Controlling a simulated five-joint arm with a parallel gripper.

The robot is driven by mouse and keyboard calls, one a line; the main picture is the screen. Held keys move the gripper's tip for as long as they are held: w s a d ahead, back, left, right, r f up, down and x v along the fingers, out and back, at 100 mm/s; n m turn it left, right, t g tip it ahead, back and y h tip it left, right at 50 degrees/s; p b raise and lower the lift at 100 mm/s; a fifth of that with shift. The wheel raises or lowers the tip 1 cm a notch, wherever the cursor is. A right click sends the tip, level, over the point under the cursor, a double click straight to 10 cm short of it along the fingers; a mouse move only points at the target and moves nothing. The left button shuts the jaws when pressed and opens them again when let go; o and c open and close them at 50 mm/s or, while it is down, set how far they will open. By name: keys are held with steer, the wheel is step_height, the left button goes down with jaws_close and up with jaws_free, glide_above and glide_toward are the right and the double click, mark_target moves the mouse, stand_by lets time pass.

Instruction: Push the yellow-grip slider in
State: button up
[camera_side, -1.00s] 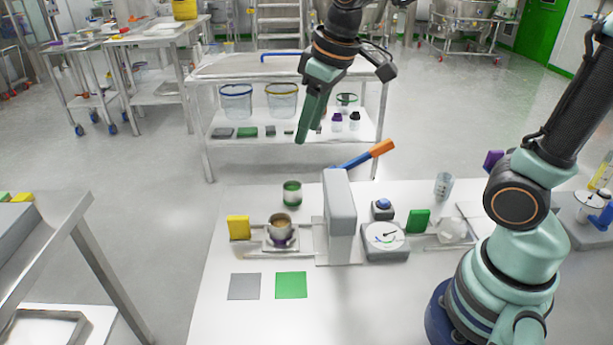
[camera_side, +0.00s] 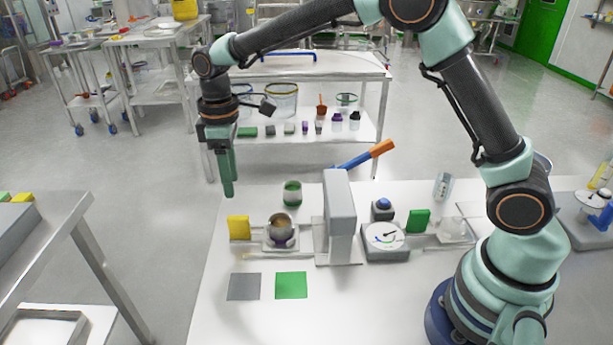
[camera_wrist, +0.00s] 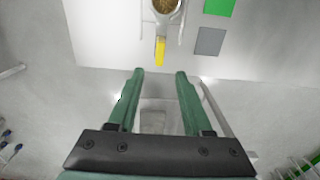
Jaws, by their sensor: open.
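The yellow grip (camera_side: 238,228) stands upright at the left end of the slider, near the table's left edge. The slider carries a cup (camera_side: 281,229) of brown granules, left of the grey press-like column (camera_side: 340,215). In the wrist view the yellow grip (camera_wrist: 160,50) lies beyond my fingertips, with the granule cup (camera_wrist: 163,6) behind it. My gripper (camera_side: 227,190) points down, above and slightly left of the yellow grip, apart from it. In the wrist view my gripper (camera_wrist: 158,72) is open and empty, its green fingers spread to either side of the grip's line.
A grey square (camera_side: 244,287) and a green square (camera_side: 291,285) lie in front of the slider. A green-banded jar (camera_side: 292,192) stands behind the cup.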

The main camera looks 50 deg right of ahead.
mark_target(237, 217)
step_height(237, 217, down, 11)
steer(key=shift+r, duration=0.15)
stand_by(0.4)
jaws_close()
stand_by(1.2)
